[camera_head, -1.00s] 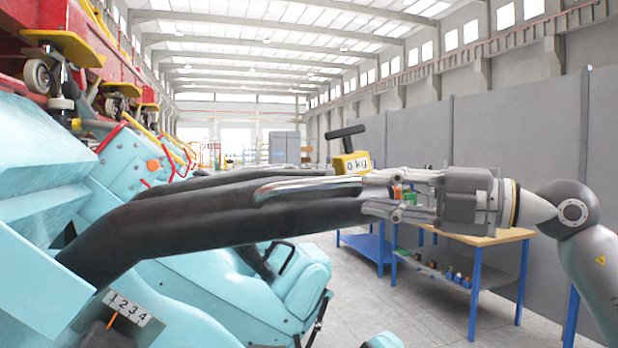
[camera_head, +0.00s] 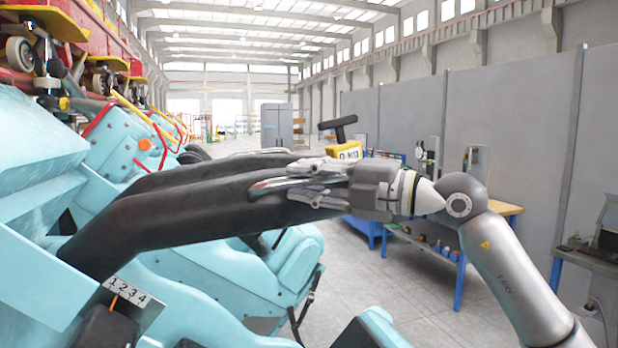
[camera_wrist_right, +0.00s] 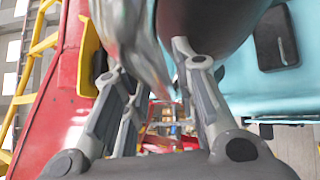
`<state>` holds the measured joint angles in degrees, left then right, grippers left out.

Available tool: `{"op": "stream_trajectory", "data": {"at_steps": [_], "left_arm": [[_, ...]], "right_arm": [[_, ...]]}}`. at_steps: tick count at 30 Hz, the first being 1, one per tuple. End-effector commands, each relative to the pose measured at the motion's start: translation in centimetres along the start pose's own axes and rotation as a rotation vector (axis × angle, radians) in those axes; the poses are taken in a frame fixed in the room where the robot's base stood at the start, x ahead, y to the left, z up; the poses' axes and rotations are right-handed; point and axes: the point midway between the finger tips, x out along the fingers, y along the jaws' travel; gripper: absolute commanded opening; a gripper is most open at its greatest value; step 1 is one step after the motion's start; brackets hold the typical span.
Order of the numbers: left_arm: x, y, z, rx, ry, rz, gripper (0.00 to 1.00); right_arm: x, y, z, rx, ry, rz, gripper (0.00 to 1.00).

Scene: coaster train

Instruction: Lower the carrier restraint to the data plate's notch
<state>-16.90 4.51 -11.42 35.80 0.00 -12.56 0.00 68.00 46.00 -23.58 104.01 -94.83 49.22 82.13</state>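The carrier restraint (camera_head: 180,210) is a thick black padded bar reaching right from the light-blue seat, roughly level. A silver grab handle (camera_head: 278,183) lies along its outer end. My right gripper (camera_head: 318,183) is at that end, with its fingers apart. In the right wrist view the silver handle (camera_wrist_right: 135,40) lies between the fingers, with a gap to the right finger; contact is unclear. The data plate (camera_head: 132,290), marked 1 2 3 4, is at the lower left. A thin orange pointer (camera_head: 112,301) shows just below it, near the 1-2 side. My left gripper is out of view.
A yellow gauge (camera_head: 343,150) with a black T-handle shows behind my right gripper; its support is hidden. More blue seats (camera_head: 270,270) stand below. A blue-legged workbench (camera_head: 440,240) is at the right. Open grey floor (camera_head: 385,290) lies between.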

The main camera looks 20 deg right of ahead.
Motion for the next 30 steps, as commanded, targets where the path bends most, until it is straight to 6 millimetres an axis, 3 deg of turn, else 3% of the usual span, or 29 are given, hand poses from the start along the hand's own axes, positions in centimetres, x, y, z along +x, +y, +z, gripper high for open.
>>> {"op": "stream_trajectory", "data": {"at_steps": [2, 8, 20, 30], "left_arm": [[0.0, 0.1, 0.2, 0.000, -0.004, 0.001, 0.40], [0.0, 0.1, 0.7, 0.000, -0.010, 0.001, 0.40], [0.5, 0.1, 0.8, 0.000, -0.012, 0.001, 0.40], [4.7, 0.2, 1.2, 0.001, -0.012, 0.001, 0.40]], "right_arm": [[0.0, 0.0, 0.0, 0.000, 0.000, 0.000, 0.24], [0.0, 0.0, 0.0, 0.000, 0.000, -0.001, 0.00], [-0.1, -0.6, 0.0, 0.007, 0.000, 0.003, 0.00], [-1.0, -4.8, 0.3, 0.068, -0.009, 0.056, 0.00]]}}
